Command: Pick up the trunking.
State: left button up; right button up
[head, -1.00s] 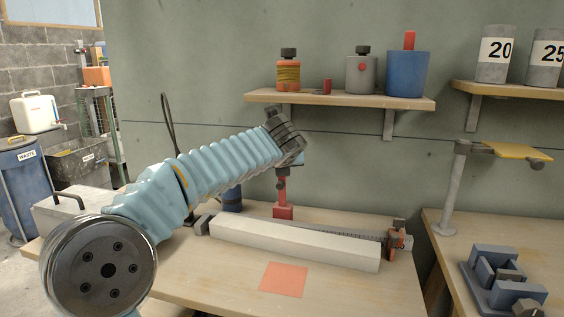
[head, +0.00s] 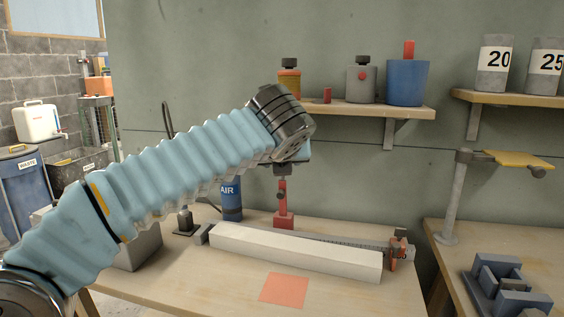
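The trunking is a long, pale, square-sided bar (head: 295,252) lying flat on the wooden bench, angled slightly down to the right. A notched grey strip runs along its back edge. My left arm comes in from the left and crosses above the bench. Its dark wrist end is up in front of the wall, above and behind the bar and clear of it. My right gripper is out of view.
A shelf (head: 350,106) with containers hangs above. A blue fixture (head: 500,285) sits on the right bench.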

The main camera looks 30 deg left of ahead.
aim_at(362, 266)
jog(key=k+l, duration=0.5)
jog(key=k, duration=0.15)
jog(key=k+l, duration=0.5)
jog(key=k, duration=0.2)
